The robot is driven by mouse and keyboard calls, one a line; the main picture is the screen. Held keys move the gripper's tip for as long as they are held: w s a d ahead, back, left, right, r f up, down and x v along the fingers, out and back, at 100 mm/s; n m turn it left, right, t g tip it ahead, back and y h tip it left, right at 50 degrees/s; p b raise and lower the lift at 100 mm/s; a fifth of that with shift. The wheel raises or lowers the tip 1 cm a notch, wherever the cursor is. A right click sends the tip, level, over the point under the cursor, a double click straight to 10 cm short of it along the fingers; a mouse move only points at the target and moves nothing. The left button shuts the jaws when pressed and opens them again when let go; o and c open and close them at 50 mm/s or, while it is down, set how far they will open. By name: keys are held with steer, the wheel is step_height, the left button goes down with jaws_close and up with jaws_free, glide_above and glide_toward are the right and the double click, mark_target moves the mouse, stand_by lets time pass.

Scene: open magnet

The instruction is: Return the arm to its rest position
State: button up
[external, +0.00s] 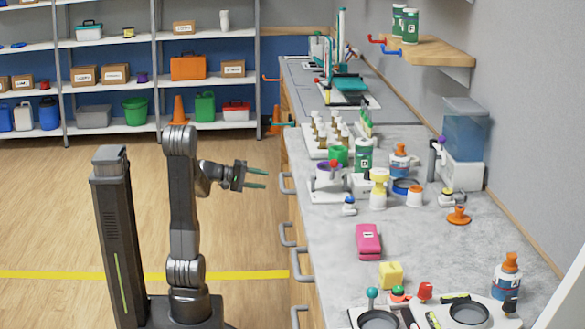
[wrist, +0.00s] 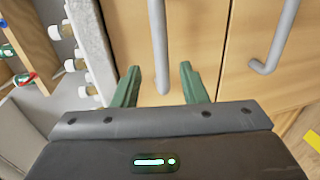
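My gripper (external: 257,179) is at the end of my folded arm, left of the counter and in front of its drawer fronts. In the external view its two green fingers point right toward the counter, with a gap between them. The wrist view shows the same gripper (wrist: 158,85) with its fingers apart and nothing between them. Behind the fingers are wooden cabinet fronts (wrist: 200,40) with grey handles. The fingertips appear clear of the handles. My arm stands upright beside my dark column, with the forearm bent toward the counter.
The grey counter (external: 330,245) runs along the right, with handles (external: 286,184) sticking out from its front. On it are a pink block (external: 368,241), a yellow sponge-like block (external: 391,274) and several bottles. Open floor (external: 60,220) lies left. Shelves (external: 130,132) stand at the back.

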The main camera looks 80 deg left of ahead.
mark_target(283, 183)
steer(key=w, duration=0.3)
steer(key=w+f+b, duration=0.1)
steer(key=w, duration=0.1)
steer(key=w+b, duration=0.1)
steer(key=w, duration=0.2)
steer(key=shift+w+f, duration=0.35)
steer(key=shift+f, duration=0.05)
steer(key=s+r+p, duration=0.3)
steer(key=s+p, duration=0.1)
steer(key=s, duration=0.9)
steer(key=w+f+b, duration=0.1)
steer(key=w, duration=0.3)
steer(key=w+f+b, duration=0.1)
steer(key=w+b, duration=0.1)
steer(key=w, duration=0.2)
steer(key=w+f+b, duration=0.1)
steer(key=w, duration=0.4)
steer(key=shift+f, duration=0.1)
steer(key=s+p, duration=0.5)
steer(key=s, duration=2.5)
steer(key=shift+w, duration=0.15)
steer(key=w, duration=1.3)
steer(key=shift+w+b, duration=0.4)
